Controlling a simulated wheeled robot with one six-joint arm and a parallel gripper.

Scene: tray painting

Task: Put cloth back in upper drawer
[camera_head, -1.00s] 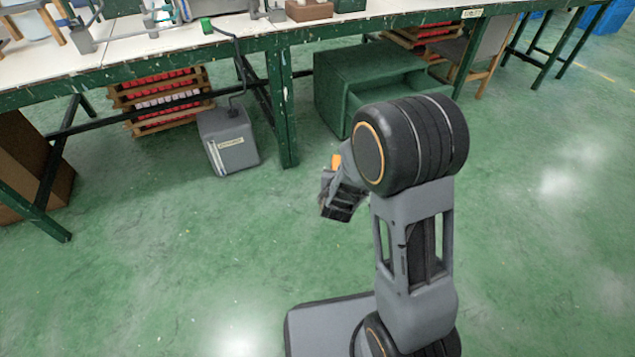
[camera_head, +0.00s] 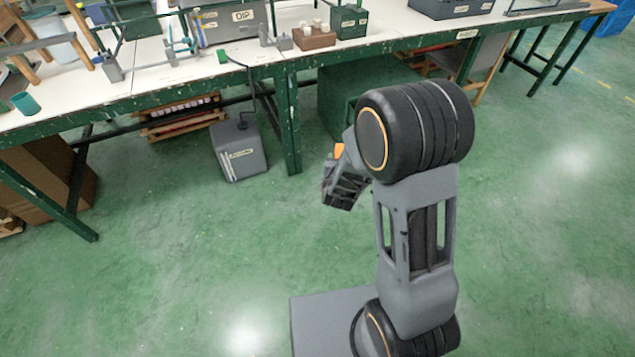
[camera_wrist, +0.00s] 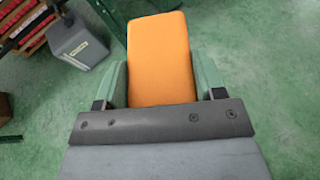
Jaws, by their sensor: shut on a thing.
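An orange folded cloth (camera_wrist: 160,62) is held between the two green-padded fingers of my gripper (camera_wrist: 161,75) in the wrist view. A small orange part of the cloth (camera_head: 339,151) also shows in the head view, above my dark gripper body (camera_head: 344,186). The green drawer cabinet (camera_head: 350,85) stands on the floor under the table, beyond my gripper. My arm covers much of its front, so I cannot tell now how its drawers stand. My gripper is over open floor, apart from the cabinet.
The long work table (camera_head: 190,88) with green frame carries trays and tools. A grey canister (camera_head: 239,150) stands under it, left of a table leg (camera_head: 289,125). Red-filled racks (camera_head: 180,118) and a brown box (camera_head: 60,175) are further left. The green floor in front is clear.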

